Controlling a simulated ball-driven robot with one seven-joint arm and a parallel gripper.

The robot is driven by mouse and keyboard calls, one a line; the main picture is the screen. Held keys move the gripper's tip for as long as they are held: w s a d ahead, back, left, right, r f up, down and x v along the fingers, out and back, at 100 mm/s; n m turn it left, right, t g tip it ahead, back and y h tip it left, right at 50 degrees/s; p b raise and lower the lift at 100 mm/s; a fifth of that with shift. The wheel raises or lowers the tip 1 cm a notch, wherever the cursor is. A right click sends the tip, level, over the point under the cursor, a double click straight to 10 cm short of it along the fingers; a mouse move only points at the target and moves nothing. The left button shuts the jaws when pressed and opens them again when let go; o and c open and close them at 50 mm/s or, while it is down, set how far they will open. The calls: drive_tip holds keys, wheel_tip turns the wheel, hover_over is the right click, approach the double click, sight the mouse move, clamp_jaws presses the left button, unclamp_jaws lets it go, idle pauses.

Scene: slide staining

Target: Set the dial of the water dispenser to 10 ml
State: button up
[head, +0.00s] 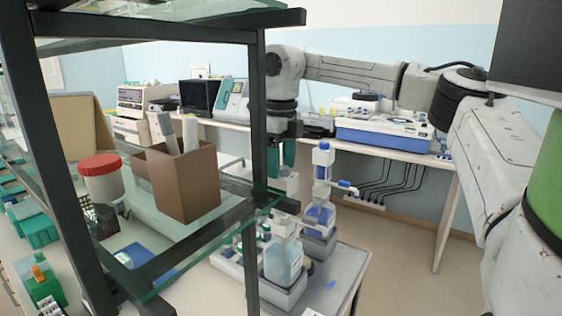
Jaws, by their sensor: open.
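Two bottle-top dispensers stand on the bench at the centre. The nearer one (283,262) has pale blue liquid and a white head. The farther one (319,215) holds deep blue liquid, with a tall white head and a blue side nozzle. I cannot tell from labels which is the water dispenser, and no dial scale is readable. My gripper (282,172) points down with its teal fingers apart and empty. In the picture it is above the nearer dispenser's head and left of the farther one's.
A glass shelf with a black frame (256,110) fills the left foreground. It bears a brown box (185,192) and a red-lidded jar (101,178). A back bench (400,153) carries a blue and white instrument (385,133). The floor at right is clear.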

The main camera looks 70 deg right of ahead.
sight(282, 167)
wheel_tip(282, 167, up, 11)
drive_tip(key=b, duration=0.1)
idle(0.4)
drive_tip(key=shift+f, duration=0.2)
idle(0.4)
